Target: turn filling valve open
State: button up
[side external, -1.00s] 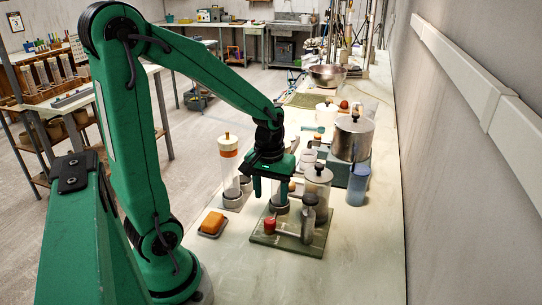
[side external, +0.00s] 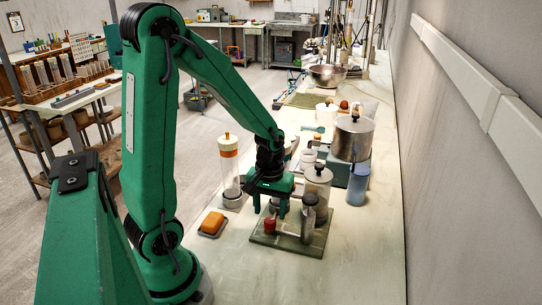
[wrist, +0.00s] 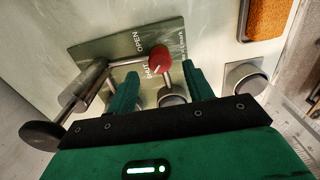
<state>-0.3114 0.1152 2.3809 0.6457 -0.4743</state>
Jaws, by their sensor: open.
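The filling valve shows as a red knob (side external: 270,226) on a greenish plate (side external: 318,246) on the bench. In the wrist view the red knob (wrist: 160,59) has a small white mark and sits on a metal pipe fitting. The words OPEN and SHUT are printed on the plate (wrist: 120,48) left of the knob. My gripper (side external: 270,208) is open and points down just above the knob. In the wrist view the knob lies between and slightly beyond the fingertips of my gripper (wrist: 157,78). I cannot tell whether the fingers touch it.
A lidded metal canister (side external: 317,180) and a grey cylinder (side external: 309,212) stand close right of my gripper. A tall clear tube with an orange band (side external: 228,160) and an orange sponge (side external: 212,222) are to the left. The bench front is clear.

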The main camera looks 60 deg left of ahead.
aim_at(270, 220)
jog(key=shift+f, duration=1.65)
jog(key=c, duration=1)
